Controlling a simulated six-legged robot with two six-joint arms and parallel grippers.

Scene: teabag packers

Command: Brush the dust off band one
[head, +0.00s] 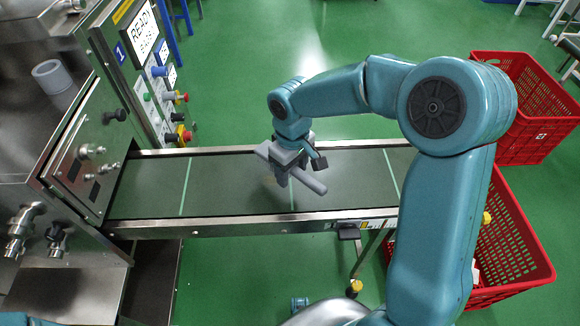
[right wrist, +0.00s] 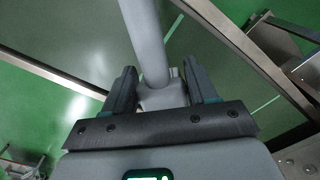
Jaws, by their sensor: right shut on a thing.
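Band one (head: 235,186) is a dark green conveyor belt with pale cross lines, running out from the machine marked 1. My right gripper (head: 290,163) is over the middle of the band. It is shut on a grey brush-like tool (head: 311,182), whose rod slants down to the right. In the right wrist view the tool's grey rod (right wrist: 146,45) rises from between the two dark fingers (right wrist: 163,92), with the belt (right wrist: 215,50) behind it. A faint pale-brown spot shows near the tool; I cannot tell if it is dust or bristles. My left gripper is not in view.
The control panel (head: 155,75) with a READY screen and buttons stands at the belt's left end. Metal rails (head: 250,225) edge the belt. Red crates (head: 520,255) stand at the right, partly behind my right arm. Green floor lies open beyond the belt.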

